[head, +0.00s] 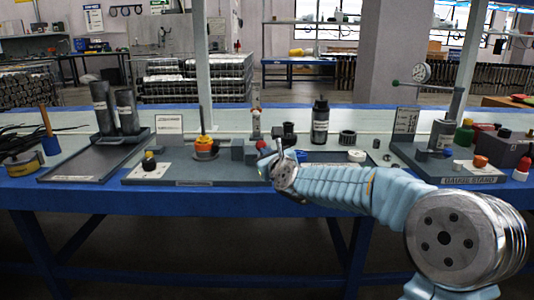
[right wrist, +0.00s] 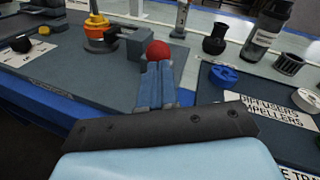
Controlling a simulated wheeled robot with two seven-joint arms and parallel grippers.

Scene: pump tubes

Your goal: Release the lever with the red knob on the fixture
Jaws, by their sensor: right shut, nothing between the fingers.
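The fixture is a dark flat plate (head: 220,173) with a yellow and orange upright part (head: 205,150) and grey blocks (head: 243,152) at its right end. The red knob (right wrist: 158,49) shows in the right wrist view, next to a grey block (right wrist: 137,48). Its lever is hidden behind my fingers. My right gripper (right wrist: 158,68) is shut and empty, with its fingertips just below the knob in the picture; I cannot tell whether they touch it. In the head view this gripper (head: 270,158) is at the fixture's right end and hides the knob. My left gripper is out of view.
A dark bottle (head: 320,122), a black ring (head: 347,138) and a white part (head: 357,156) stand to the right. A blue part (right wrist: 223,75) lies on the tray near my fingers. Dark cylinders (head: 125,110) on a tray and a gauge stand (head: 440,130) stand farther off.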

